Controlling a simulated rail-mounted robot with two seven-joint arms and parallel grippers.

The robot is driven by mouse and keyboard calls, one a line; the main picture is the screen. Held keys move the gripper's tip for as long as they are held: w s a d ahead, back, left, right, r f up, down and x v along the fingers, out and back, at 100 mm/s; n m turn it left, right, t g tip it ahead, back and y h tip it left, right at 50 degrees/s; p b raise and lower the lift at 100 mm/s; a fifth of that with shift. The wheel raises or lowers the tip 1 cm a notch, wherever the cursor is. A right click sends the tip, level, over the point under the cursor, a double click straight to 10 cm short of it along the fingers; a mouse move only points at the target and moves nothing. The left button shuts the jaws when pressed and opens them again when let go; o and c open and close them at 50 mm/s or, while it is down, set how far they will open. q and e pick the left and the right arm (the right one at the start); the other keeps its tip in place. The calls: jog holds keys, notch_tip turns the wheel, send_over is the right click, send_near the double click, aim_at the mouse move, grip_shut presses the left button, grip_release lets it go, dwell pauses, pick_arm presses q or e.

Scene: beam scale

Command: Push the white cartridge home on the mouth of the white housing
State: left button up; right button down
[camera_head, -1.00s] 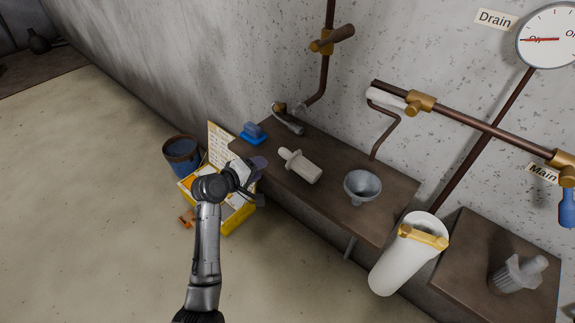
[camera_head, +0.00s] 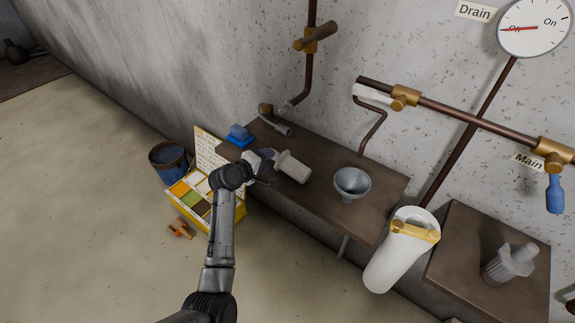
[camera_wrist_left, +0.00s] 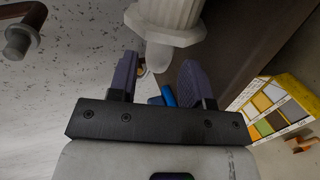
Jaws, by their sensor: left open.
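The white cartridge (camera_head: 292,167) lies on its side on the brown shelf; its ribbed body, flange and narrow end also show at the top of the left wrist view (camera_wrist_left: 168,14). My left gripper (camera_head: 268,160) is open at the cartridge's left, narrow end. In the left wrist view its two dark fingers (camera_wrist_left: 160,80) are spread, and the narrow end points toward the gap between them. I cannot tell whether they touch. The white housing (camera_head: 392,262) stands upright, slightly leaning in view, right of the shelf, with a yellow clamp (camera_head: 414,232) near its open mouth. My right gripper is out of view.
The shelf (camera_head: 320,205) also holds a grey funnel (camera_head: 352,182) between cartridge and housing, and a blue brush-like item (camera_head: 240,135). Pipes run along the wall above. A bucket (camera_head: 168,162) and yellow box (camera_head: 226,222) stand left.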

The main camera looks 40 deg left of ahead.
pick_arm(q)
jog(key=shift+b+x, duration=0.35)
jog(key=shift+x, duration=1.95)
jog(key=shift+d, duration=0.1)
jog(key=c, duration=0.8)
jog(key=shift+s+r, duration=0.1)
